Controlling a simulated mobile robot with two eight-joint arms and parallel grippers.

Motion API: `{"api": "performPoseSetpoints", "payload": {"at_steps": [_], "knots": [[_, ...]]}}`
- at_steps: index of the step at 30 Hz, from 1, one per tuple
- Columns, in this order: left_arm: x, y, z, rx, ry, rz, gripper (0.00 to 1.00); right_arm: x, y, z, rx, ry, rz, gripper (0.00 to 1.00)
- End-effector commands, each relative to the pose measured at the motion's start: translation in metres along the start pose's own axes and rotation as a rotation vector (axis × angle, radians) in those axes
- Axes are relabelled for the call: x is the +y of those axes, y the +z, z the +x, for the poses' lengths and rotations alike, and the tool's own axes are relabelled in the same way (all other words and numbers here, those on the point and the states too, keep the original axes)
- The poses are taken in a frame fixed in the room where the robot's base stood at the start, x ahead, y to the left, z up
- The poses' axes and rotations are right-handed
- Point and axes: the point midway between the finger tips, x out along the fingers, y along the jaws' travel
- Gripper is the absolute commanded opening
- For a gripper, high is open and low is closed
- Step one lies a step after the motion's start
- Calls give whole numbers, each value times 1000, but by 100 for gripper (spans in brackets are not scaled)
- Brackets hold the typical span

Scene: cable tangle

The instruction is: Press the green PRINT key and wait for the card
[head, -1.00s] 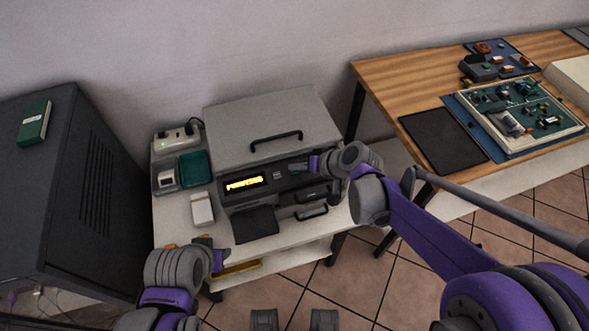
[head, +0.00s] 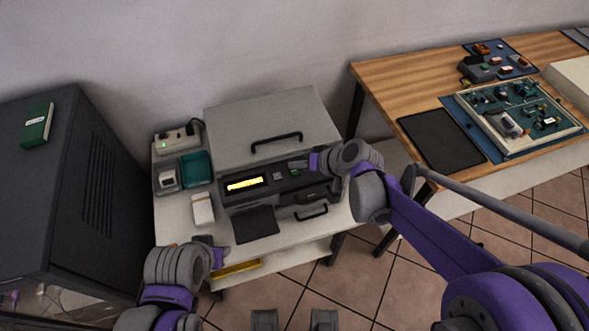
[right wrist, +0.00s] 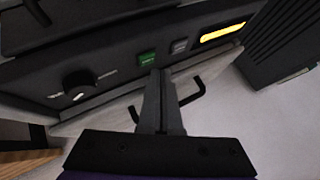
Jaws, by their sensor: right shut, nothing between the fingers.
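The card printer (head: 262,128) is a grey box with a dark front panel, standing on a white table. Its display (head: 245,184) is lit yellow; I cannot read the text. It also shows in the right wrist view (right wrist: 222,32). The green PRINT key (right wrist: 147,58) is on that panel, beside a grey key (right wrist: 180,46). My right gripper (right wrist: 157,74) is shut and empty, its tips just below the green key; I cannot tell whether they touch. My left gripper (head: 220,256) is low at the table's front edge, its fingers unclear. I see no printed card.
A black pad (head: 255,224) lies before the printer. A white box (head: 202,209), a teal tray (head: 196,168) and a power strip (head: 177,140) are on its left. A dark cabinet (head: 95,180) stands at left, a wooden bench (head: 400,80) at right.

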Motion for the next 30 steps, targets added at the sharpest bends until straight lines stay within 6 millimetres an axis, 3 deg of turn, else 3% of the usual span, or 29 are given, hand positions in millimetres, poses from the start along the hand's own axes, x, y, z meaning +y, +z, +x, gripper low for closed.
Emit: {"api": "performPoseSetpoints", "payload": {"at_steps": [18, 30], "knots": [[0, -22, -33, 14, 0, 0, 42, -25, -26, -35, 1, 0, -1, 0], [0, -22, -33, 13, 0, 0, 42, -25, -25, -35, 0, 0, 0, 0]]}}
